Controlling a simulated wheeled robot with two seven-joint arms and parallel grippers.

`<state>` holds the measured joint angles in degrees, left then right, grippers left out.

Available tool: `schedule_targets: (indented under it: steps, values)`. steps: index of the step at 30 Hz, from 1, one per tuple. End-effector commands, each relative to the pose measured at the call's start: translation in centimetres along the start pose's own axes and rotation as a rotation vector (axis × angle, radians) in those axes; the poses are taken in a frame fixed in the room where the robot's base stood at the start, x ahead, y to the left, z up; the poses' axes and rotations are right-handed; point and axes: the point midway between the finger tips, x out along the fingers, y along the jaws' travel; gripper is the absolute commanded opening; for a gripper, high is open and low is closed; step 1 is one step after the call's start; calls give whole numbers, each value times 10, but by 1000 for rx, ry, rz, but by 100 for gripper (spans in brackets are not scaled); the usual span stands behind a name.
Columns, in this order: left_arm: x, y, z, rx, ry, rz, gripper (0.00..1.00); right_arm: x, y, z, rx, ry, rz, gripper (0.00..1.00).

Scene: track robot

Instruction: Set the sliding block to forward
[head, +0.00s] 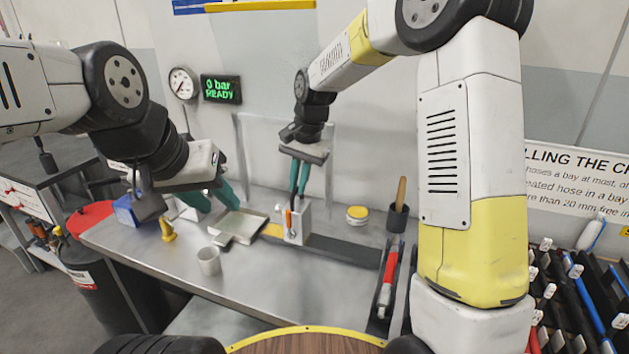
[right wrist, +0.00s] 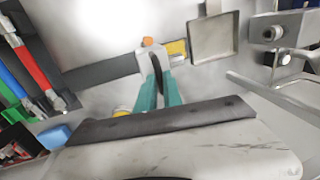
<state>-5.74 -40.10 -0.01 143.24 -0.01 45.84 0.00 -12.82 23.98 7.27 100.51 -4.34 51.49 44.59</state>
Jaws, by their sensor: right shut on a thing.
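The sliding block (head: 297,222) is light grey with an orange piece on it. It sits on a dark rail (head: 345,250) on the bench, close to the rail's yellow section (head: 272,231) at the left. My right gripper (head: 298,200) points down with its teal fingers close together, shut on the block's upper part. The right wrist view shows the fingers (right wrist: 160,72) at the block (right wrist: 150,54); the exact contact is partly hidden. My left gripper (head: 212,197) hangs over the left of the bench, fingers apart and empty.
A metal tray (head: 240,226) lies left of the block, with a grey cup (head: 208,261) in front. A display (head: 221,90) reads "0 bar READY".

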Motion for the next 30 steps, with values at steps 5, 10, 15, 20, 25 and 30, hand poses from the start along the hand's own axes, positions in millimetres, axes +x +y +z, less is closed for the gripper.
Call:
schedule_targets:
  steps: [5, 10, 15, 20, 25, 30]
  values:
    - [0, 0, 0, 0, 0, 0, 36, -1, -6, -1, 0, 7, -12, 0]
    - [0, 0, 0, 0, 0, 0, 36, -1, -7, -1, -1, 8, -14, 17]
    - [0, 0, 0, 0, 0, 0, 36, -1, -6, 0, -1, 6, -10, 32]
    - [0, 0, 0, 0, 0, 0, 36, 0, -5, 0, 0, 4, -8, 32]
    - [0, 0, 0, 0, 0, 0, 36, -10, -5, -1, -1, 6, -9, 32]
    - [0, 0, 0, 0, 0, 0, 36, -38, -5, -1, -1, 7, -10, 32]
